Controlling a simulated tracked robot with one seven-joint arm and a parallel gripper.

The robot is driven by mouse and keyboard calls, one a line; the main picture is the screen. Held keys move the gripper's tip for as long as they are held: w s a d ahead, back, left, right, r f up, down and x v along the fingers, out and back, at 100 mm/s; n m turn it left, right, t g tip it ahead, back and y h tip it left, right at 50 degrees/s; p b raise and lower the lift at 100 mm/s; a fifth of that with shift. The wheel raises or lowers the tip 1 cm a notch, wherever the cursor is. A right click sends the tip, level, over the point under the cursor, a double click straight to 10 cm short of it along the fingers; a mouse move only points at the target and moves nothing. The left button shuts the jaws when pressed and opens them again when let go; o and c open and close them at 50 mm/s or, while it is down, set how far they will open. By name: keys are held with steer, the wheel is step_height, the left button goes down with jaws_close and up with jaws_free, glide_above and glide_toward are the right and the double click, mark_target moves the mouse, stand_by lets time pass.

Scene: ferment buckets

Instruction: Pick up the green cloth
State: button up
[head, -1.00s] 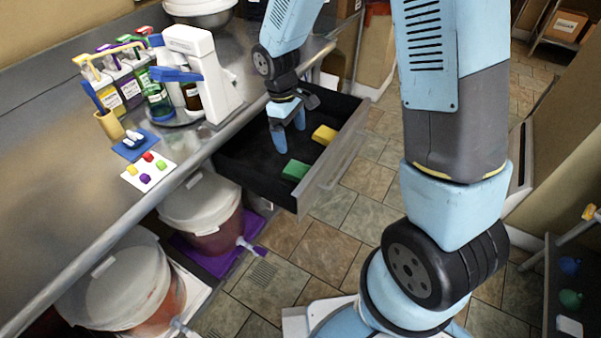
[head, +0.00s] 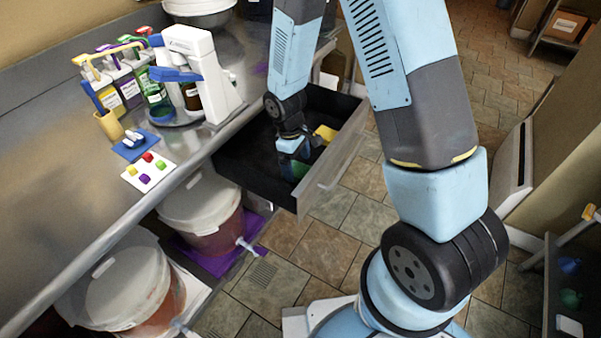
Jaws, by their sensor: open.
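The green cloth (head: 300,169) lies in the open black drawer (head: 236,165), near its front corner. My gripper (head: 293,158) reaches down into the drawer right over the green cloth and hides part of it. The jaws are open. The fingertips are too small and dark to tell whether they touch the cloth.
A yellow cloth (head: 325,133) lies in the same drawer, close to the right of my gripper. The drawer's front panel (head: 330,165) rises beside them. A steel counter (head: 80,190) with a white device (head: 205,70) and bottles is on the left. Lidded buckets (head: 200,205) stand below.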

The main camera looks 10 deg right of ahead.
steer(key=shift+d+f, duration=0.2)
steer(key=shift+f, duration=1.1)
steer(key=shift+c, duration=0.5)
steer(key=c, duration=1)
